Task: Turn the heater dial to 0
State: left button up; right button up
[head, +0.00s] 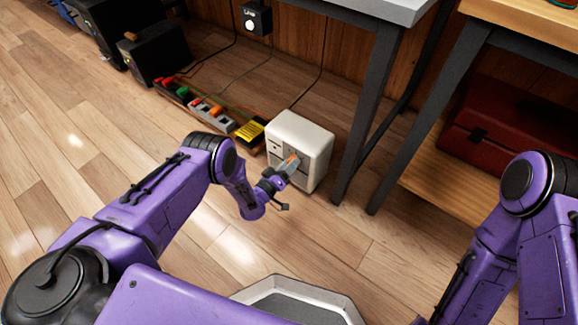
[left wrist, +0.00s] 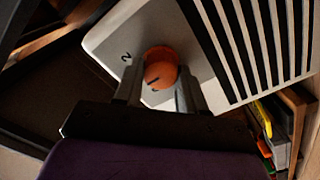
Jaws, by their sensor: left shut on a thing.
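The white heater (head: 301,133) stands on the wood floor beside a table leg. Its orange dial (head: 293,157) is on the front face, partly hidden by my left gripper (head: 284,167). In the left wrist view the orange dial (left wrist: 160,66) sits between the two fingers of my left gripper (left wrist: 160,82), which is shut on it. A dark line marks the dial's side toward the gripper. A "2" is printed on the white panel left of the dial. The other numbers are unclear or hidden. My right arm is at the right, its gripper out of view.
A power strip (head: 212,114) and a yellow-black box (head: 251,132) lie left of the heater. A grey-topped table's leg (head: 369,103) rises just right of it. A red case (head: 500,128) is on a low shelf at the right. The floor in front is clear.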

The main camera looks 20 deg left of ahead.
pick_arm(q)
jog(key=shift+f+n+b, duration=0.2)
jog(key=shift+n+b, duration=1.05)
jog(key=shift+n, duration=3.25)
pick_arm(e)
jog(key=shift+s+a+f+n+g+y, duration=0.15)
jog(key=shift+s+f+n+g+y, duration=0.2)
jog(key=shift+s+f+n+g, duration=0.3)
jog(key=shift+s+a+f+n+g+y, duration=0.1)
jog(key=shift+s+f+n+g+y, duration=0.3)
jog(key=shift+s+f+n, duration=0.25)
jog(key=shift+f, duration=0.1)
pick_arm(q)
jog(key=o, duration=1)
jog(key=shift+o, duration=0.2)
